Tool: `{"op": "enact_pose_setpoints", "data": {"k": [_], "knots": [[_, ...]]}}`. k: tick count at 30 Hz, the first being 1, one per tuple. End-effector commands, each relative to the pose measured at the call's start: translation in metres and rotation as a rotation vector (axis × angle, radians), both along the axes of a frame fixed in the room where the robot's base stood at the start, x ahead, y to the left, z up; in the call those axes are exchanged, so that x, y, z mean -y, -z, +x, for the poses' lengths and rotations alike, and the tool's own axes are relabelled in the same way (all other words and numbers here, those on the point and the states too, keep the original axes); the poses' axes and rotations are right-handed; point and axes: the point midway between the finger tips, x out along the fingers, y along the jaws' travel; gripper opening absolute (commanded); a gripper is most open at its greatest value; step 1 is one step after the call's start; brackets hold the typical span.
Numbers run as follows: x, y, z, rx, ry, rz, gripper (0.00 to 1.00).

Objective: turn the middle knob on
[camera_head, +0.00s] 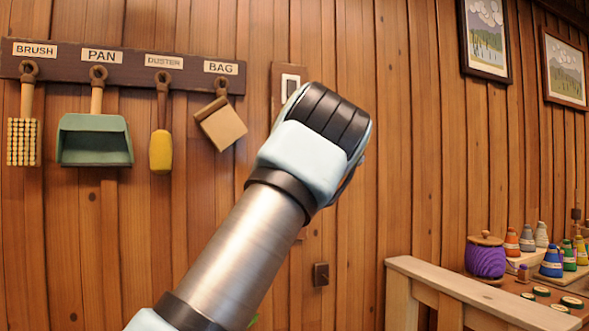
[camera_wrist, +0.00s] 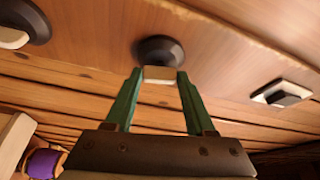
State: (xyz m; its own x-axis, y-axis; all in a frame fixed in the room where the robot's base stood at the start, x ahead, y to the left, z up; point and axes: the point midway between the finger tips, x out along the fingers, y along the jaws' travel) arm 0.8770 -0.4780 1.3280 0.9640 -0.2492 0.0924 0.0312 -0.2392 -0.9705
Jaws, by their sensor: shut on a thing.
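In the wrist view, the middle knob (camera_wrist: 158,48) has a dark round base and a pale grip. It is on a wooden panel (camera_wrist: 220,50). The green fingers of my gripper (camera_wrist: 160,74) are shut on the pale grip, one on each side. Another dark round knob with a pale grip (camera_wrist: 16,35) is at the upper left. A dark block on a pale plate (camera_wrist: 282,93) is at the right. In the head view my arm hides my gripper and the middle knob.
In the head view, a rack (camera_head: 140,66) with a brush, pan, duster and bag hangs on the plank wall. A wooden bench (camera_head: 470,290) stands at the lower right, near several spools and a purple yarn pot (camera_head: 485,262). A small dark box (camera_head: 321,274) is on the wall.

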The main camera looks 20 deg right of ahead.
Motion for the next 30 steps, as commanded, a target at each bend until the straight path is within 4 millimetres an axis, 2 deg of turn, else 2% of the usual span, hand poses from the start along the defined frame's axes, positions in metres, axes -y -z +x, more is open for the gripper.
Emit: {"op": "enact_pose_setpoints", "data": {"k": [12, 30], "knots": [[0.0011, -0.0031, -0.0006, -0.026, 0.003, 0.216, 0.00], [0.0015, -0.0027, -0.0006, -0.032, 0.003, 0.259, 0.00]]}}
